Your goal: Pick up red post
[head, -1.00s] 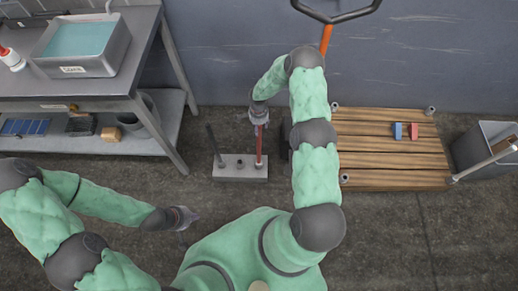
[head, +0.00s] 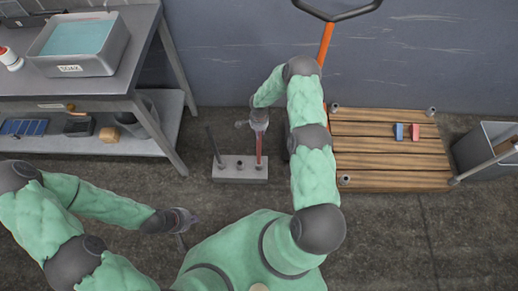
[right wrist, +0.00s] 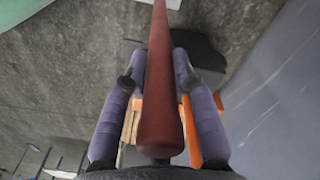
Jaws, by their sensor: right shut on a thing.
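The red post (head: 259,147) stands upright in the right hole of a grey block (head: 241,174) on the floor in the head view. My right gripper (head: 259,122) is at the post's upper part. In the right wrist view the red post (right wrist: 161,95) runs between the two purple-padded fingers of my right gripper (right wrist: 160,75), which is shut on it. My left gripper (head: 186,222) is over bare floor at the lower left of the head view, away from the post; its finger opening is too small to make out.
A dark post (head: 214,144) leans in the block's left hole, close to the red post. A wooden pallet (head: 385,157) with a blue and a red block lies to the right. A grey workbench (head: 120,62) with a soak basin (head: 73,67) stands at the left.

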